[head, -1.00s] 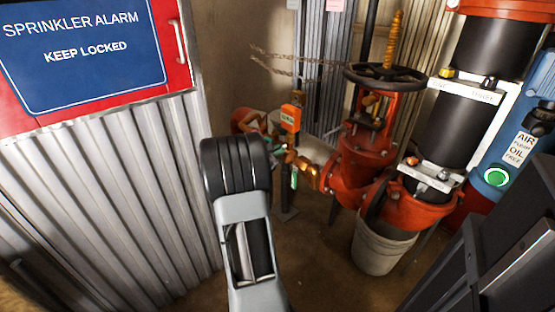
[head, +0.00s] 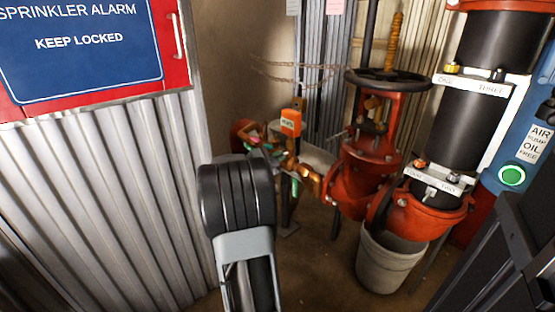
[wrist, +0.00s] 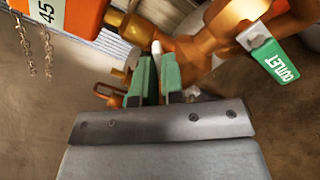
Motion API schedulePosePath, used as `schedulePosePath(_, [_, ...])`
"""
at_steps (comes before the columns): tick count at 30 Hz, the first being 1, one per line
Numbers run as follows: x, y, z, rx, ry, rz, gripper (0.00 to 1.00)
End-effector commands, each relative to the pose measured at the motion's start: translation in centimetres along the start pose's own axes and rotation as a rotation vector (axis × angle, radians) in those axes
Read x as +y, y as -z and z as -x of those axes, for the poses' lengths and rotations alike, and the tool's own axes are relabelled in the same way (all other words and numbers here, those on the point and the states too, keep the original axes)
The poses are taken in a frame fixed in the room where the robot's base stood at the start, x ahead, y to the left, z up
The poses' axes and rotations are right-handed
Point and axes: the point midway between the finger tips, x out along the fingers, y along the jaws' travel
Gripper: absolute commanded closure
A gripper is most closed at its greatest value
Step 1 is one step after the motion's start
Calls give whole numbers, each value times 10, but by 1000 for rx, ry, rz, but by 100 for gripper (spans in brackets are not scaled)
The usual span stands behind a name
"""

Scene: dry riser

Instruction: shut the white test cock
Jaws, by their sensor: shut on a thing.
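The white test cock (wrist: 156,48) shows in the wrist view as a small pale lever end between my green fingertips, against brass pipework. My gripper (wrist: 158,70) is shut on it. My fingers hide the lower part of the lever, so its full angle cannot be told. In the head view my gripper (head: 262,150) is small and partly behind my own arm, left of an orange tag; the white lever cannot be made out there.
The orange tag (head: 291,122) hangs close by. A red valve (head: 370,160) with a black handwheel and a bucket (head: 386,262) stand right. A corrugated metal panel (head: 110,210) stands left.

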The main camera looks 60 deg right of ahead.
Motion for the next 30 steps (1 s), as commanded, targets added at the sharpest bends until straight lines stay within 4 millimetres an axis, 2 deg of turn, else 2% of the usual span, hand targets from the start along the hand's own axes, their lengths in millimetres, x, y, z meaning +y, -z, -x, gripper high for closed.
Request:
schedulePosePath(5, [-2,3,0,0,-1,-44,100])
schedulePosePath(14, [-4,4,0,0,-2,-226,100])
schedulePosePath(24, [0,0,0,1,0,-706,100])
schedulePosePath(30, [0,0,0,1,0,-799,100])
